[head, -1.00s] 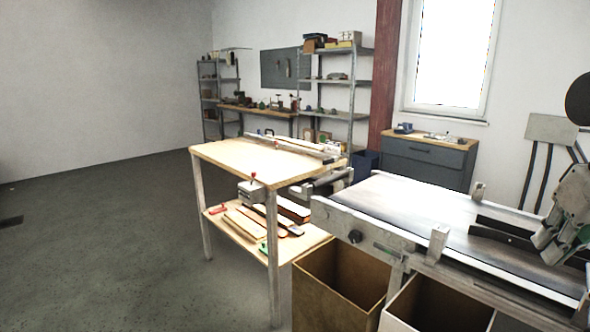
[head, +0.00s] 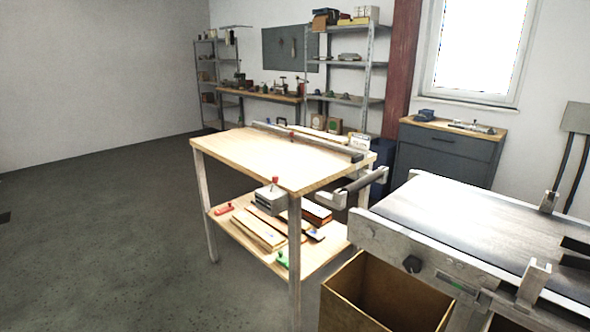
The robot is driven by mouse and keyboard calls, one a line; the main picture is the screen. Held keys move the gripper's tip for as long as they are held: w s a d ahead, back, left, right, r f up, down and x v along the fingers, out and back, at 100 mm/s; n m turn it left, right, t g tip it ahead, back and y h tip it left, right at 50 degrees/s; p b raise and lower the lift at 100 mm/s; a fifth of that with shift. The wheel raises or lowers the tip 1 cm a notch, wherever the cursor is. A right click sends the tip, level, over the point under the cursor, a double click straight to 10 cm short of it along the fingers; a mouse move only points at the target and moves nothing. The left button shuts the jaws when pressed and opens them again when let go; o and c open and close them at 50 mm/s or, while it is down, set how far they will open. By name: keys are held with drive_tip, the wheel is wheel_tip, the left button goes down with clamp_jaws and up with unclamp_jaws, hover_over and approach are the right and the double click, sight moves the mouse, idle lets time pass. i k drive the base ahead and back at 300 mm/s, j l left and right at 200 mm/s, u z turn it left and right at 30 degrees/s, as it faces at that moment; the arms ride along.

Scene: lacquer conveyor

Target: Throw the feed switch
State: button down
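A small grey box with a red-tipped lever (head: 271,197) is at the front edge of the wooden table, beside its front leg; the lever stands about upright. It looks like a switch, but I see no label to confirm it is the feed switch.
The wooden table (head: 245,157) has a lower shelf with boards and small clamps. An open brown bin (head: 385,298) stands under the conveyor's near end. A grey cabinet (head: 445,155) stands behind. The floor (head: 110,240) at left is clear.

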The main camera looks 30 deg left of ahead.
sight(275, 178)
drive_tip(key=i+j+z, duration=0.1)
drive_tip(key=j+z, duration=0.2)
drive_tip(key=j, duration=1.05)
drive_tip(key=j+z, duration=0.25)
drive_tip(key=j, duration=3.05)
drive_tip(key=l+z, duration=0.2)
drive_tip(key=z, duration=0.35)
